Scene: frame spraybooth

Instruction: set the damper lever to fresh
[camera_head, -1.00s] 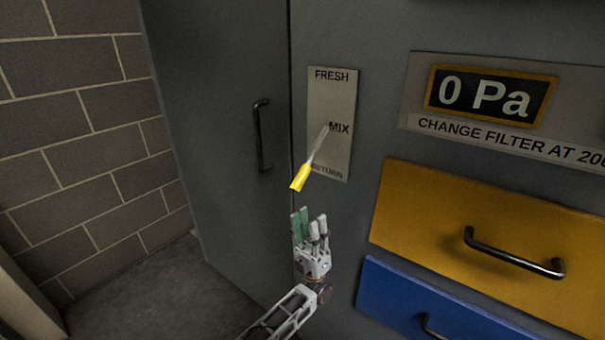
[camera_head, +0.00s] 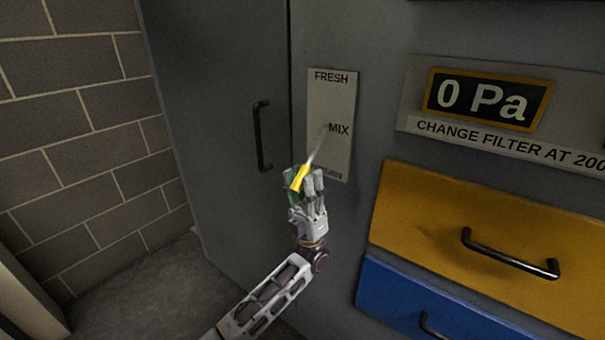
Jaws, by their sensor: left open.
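The damper lever (camera_head: 302,176) has a grey shaft and a yellow tip. It slants down and left from its pivot near MIX on the label plate (camera_head: 343,100), its tip below and left of RETURN. The plate reads FRESH at the top, MIX in the middle and RETURN at the bottom. My left gripper (camera_head: 305,183) is open at the yellow tip, with its fingers pointing up. The tip shows in front of the green-padded finger and beside the grey fingers; I cannot tell whether they touch. My right gripper is not in view.
A grey cabinet door with a black handle (camera_head: 262,136) stands left of the plate. To the right are a 0 Pa display (camera_head: 487,97), a yellow drawer (camera_head: 430,215) and a blue drawer (camera_head: 385,290), both with handles. A block wall is at far left.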

